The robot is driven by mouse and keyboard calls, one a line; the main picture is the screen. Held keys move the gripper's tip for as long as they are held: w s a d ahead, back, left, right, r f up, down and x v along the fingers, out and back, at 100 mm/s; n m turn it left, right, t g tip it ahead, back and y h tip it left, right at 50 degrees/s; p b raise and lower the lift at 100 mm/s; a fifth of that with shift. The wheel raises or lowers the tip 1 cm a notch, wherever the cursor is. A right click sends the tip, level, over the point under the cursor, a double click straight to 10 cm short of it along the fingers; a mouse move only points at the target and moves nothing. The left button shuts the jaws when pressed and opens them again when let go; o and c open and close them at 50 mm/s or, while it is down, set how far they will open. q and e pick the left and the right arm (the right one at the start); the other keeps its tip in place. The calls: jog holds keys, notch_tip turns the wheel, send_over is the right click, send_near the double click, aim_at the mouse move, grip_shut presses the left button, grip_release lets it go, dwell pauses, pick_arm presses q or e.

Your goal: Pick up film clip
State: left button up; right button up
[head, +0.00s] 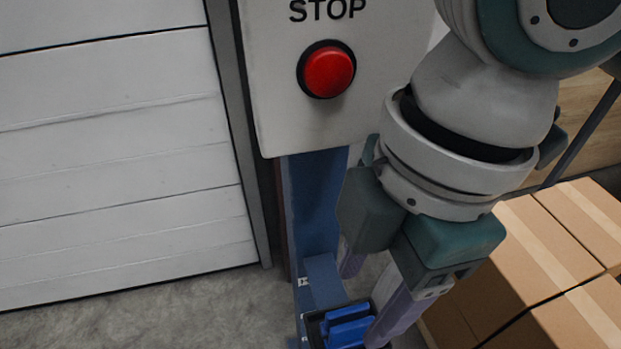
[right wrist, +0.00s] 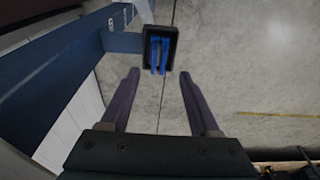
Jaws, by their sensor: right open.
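Blue clip pieces, which look like the film clip (head: 347,326), sit in a small black holder (head: 314,328) at the bottom of the head view. In the right wrist view the blue clip (right wrist: 158,54) shows as two narrow blue bars in the black holder (right wrist: 172,34). My right gripper (head: 366,302) is open and empty, pointing down beside the holder. In the right wrist view my right gripper's (right wrist: 158,75) fingertips lie on either side of the clip's line, just short of the holder. One finger partly hides the holder in the head view. My left gripper is not in view.
A blue post (head: 318,215) bears the holder on a bracket. A grey box with a red STOP button (head: 328,70) is above it. Cardboard boxes (head: 545,255) stand at right, close to my right gripper. A white slatted door (head: 110,160) is at left. Bare concrete floor (head: 190,310) lies below.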

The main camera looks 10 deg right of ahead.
aim_at(351, 317)
jog(key=f, duration=0.2)
jog(key=f+b, duration=0.1)
jog(key=f, duration=0.1)
jog(key=f+b, duration=0.1)
jog(key=f, duration=0.1)
jog(key=shift+w+a, duration=0.1)
jog(key=shift+a, duration=0.25)
grip_shut()
